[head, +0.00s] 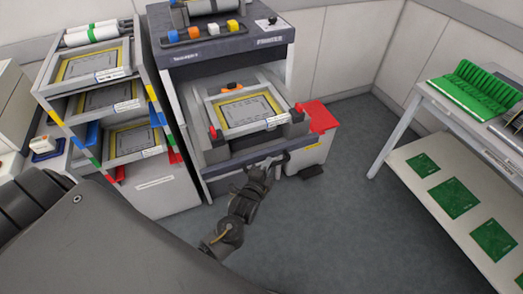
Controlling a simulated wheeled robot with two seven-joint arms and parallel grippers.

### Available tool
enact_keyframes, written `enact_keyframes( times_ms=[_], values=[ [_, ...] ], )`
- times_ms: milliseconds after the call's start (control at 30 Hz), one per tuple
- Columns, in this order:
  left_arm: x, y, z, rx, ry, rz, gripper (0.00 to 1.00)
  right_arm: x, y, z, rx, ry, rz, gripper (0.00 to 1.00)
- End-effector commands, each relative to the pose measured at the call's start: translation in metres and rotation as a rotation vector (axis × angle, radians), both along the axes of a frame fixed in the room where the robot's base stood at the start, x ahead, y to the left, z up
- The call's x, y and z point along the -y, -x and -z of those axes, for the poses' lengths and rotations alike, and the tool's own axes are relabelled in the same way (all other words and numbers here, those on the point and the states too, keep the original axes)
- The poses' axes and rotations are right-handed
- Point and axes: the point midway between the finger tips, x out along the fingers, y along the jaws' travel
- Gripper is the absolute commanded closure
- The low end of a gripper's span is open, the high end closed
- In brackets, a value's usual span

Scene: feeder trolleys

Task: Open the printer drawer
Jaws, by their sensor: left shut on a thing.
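The printer (225,48) is a grey cabinet with a dark top, standing at the centre back. Its drawer (297,131) is out of the front opening and holds a yellow-edged framed plate (249,113), with red clamps at both sides. A dark handle bar (230,173) runs along the drawer's front. My left gripper (266,166) is at the right part of this bar and is shut on it; the fingertips are small and partly hidden. My right gripper is not in view.
A rack (152,190) of framed plates stands left of the printer. A white bin (307,157) with a red lid (318,116) stands right of it. A bench (437,107) with green boards is at the right. The grey floor (340,215) between is clear.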

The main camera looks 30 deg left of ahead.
Motion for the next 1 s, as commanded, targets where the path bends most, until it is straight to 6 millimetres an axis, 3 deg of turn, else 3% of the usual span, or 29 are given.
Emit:
enact_keyframes(
  times_ms=[233, 667, 700, 800, 1000],
  values=[
    [0.014, 0.012, 0.0, -0.002, -0.001, 0.0, 1.0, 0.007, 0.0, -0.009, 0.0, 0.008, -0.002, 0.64],
    [0.016, 0.013, 0.001, -0.002, -0.001, 0.001, 1.0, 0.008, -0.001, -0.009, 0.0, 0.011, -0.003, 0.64],
    [0.016, 0.013, 0.001, -0.002, -0.001, 0.001, 0.8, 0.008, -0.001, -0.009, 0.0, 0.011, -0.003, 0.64],
    [0.016, 0.013, 0.001, -0.001, 0.0, 0.001, 0.67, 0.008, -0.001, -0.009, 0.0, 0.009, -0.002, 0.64],
    [0.016, 0.013, 0.0, 0.0, 0.0, 0.0, 0.64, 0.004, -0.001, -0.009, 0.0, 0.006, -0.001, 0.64]
  ],
)
